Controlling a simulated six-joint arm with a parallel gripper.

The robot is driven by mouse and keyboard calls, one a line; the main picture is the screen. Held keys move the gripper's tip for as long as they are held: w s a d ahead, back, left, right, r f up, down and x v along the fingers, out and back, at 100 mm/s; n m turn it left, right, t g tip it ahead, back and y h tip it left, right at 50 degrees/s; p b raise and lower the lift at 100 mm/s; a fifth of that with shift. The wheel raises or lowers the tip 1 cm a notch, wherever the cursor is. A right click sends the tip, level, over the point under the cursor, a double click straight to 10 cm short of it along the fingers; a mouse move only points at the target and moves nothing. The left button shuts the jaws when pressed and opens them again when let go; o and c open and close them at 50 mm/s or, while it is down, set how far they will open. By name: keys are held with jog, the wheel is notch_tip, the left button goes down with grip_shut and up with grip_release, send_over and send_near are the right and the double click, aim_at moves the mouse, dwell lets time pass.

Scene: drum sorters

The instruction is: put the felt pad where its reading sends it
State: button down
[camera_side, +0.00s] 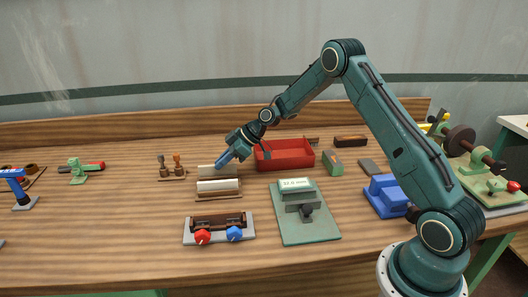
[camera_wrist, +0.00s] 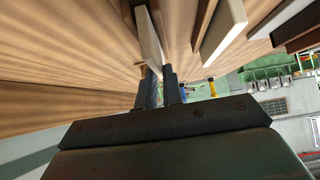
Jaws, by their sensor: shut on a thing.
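I cannot tell whether the pad touches the rack.
A red open tray (camera_side: 286,149) stands right of the gripper. A base with red and blue knobs (camera_side: 219,236) is in front. A stand with brown pegs (camera_side: 172,172) is left. A blue block (camera_side: 386,197) sits by my arm's base.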

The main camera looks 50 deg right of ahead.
jog(key=shift+f, duration=0.45)
jog(key=c, duration=1.5)
grip_release()
jog(key=shift+o, duration=0.2)
jog(key=shift+r, duration=0.1)
jog(key=v, duration=1.3)
jog(key=shift+s+d, duration=0.2)
jog(key=shift+s, duration=0.05)
jog(key=shift+r, duration=0.2)
